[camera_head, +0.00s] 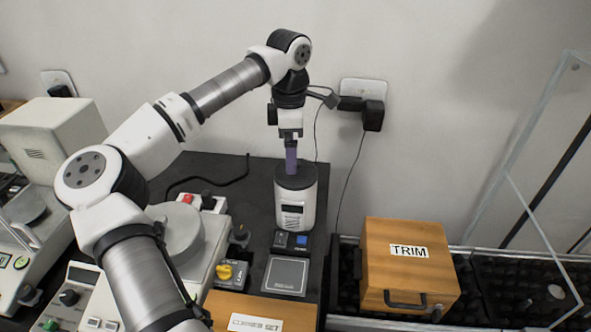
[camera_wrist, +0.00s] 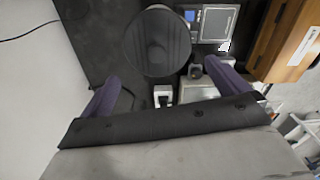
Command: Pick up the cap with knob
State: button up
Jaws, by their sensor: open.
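A white cylindrical device (camera_head: 293,213) with a black front panel stands upright on the dark table. Its dark round top (camera_head: 294,180) fills the upper middle of the wrist view (camera_wrist: 157,45). This top may be the cap; I cannot make out a knob on it. My gripper (camera_head: 291,171) points down at the device's top, its purple fingers overlapping the top's back part in the head view. In the wrist view, the fingers (camera_wrist: 168,82) are spread wide with nothing between them, and the round top lies ahead of them. I cannot tell whether they touch it.
A wooden box labelled TRIM (camera_head: 410,262) stands to the right, beside a clear-walled enclosure (camera_head: 507,205). A small panel with a blue button (camera_head: 301,240) and a square plate (camera_head: 286,275) lie in front of the device.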

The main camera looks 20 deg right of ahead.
aim_at(306, 176)
jog(key=shift+d+f+p, duration=0.2)
jog(key=shift+f+p, duration=0.45)
jog(key=shift+f, duration=0.9)
jog(key=shift+d+f+p, duration=0.15)
jog(key=shift+f+p, duration=0.5)
jog(key=shift+f, duration=0.85)
jog(key=shift+c, duration=0.4)
jog(key=c, duration=0.6)
jog(key=shift+o, duration=0.2)
jog(key=shift+r, duration=0.15)
